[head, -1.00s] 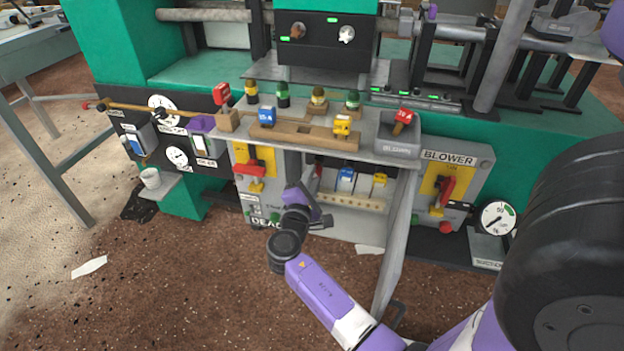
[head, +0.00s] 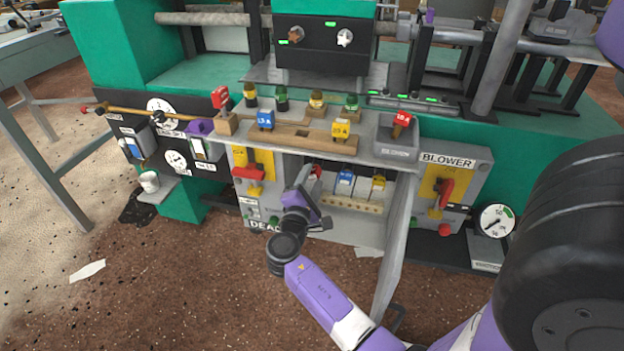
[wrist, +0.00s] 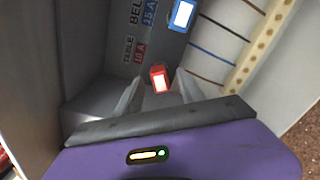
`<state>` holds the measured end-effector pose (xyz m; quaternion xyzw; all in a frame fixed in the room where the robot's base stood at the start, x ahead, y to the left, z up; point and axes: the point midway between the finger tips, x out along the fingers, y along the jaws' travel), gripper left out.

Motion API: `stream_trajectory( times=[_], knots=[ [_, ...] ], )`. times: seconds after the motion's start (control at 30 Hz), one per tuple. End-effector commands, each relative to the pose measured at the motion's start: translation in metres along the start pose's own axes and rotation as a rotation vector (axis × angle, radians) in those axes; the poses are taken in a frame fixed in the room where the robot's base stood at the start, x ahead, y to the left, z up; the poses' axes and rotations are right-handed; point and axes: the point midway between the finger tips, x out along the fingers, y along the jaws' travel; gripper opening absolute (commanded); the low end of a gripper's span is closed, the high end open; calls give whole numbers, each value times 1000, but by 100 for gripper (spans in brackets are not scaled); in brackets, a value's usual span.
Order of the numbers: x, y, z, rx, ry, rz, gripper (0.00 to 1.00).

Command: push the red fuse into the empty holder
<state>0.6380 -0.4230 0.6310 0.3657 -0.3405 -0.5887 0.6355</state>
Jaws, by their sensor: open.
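In the wrist view a red fuse (wrist: 158,78) with a pale face stands in the open cabinet, beside the labels TABLE 10 A. My gripper (wrist: 160,92) is open, with one finger on each side of this fuse; I cannot tell whether they touch it. In the head view my gripper (head: 310,180) reaches into the left of the cabinet, and the red fuse (head: 317,170) shows partly behind it. A blue fuse (head: 345,182) and a yellow fuse (head: 378,186) stand to its right. The red fuse's base and holder are hidden.
The cabinet's open door (head: 398,235) stands to the right of my arm. On the shelf above are a wooden board (head: 290,138) with blue and yellow fuses, and a grey tray (head: 398,150) with another red fuse. A cabinet wall (wrist: 90,80) is close on the left.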

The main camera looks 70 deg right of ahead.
Motion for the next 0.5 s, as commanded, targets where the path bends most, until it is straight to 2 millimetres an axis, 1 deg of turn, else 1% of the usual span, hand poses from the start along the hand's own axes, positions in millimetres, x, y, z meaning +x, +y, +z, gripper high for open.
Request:
stream_trajectory(
  times=[0.5],
  knots=[
    [-29,1,0,0,1,2,46]
  ],
)
